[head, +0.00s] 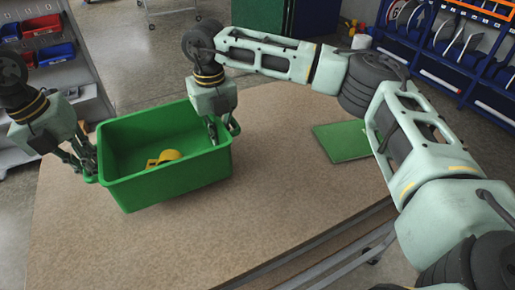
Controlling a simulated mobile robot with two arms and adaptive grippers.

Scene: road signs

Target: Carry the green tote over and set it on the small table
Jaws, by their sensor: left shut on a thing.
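The green tote (165,180) is upright at the left part of a brown-topped table (270,215). I cannot tell whether its base touches the top. A yellow object (165,158) lies inside it. My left gripper (88,168) is at the tote's left side, shut on its handle. My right gripper (222,135) is at the right rim by the other handle, with a finger inside the wall; whether it is closed on the handle is hidden.
A flat green panel (343,141) lies at the table's right, partly behind my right arm. A blue rack with signs (450,45) stands at the back right. Shelves with red and blue bins (55,54) stand at the left. The table's front middle is clear.

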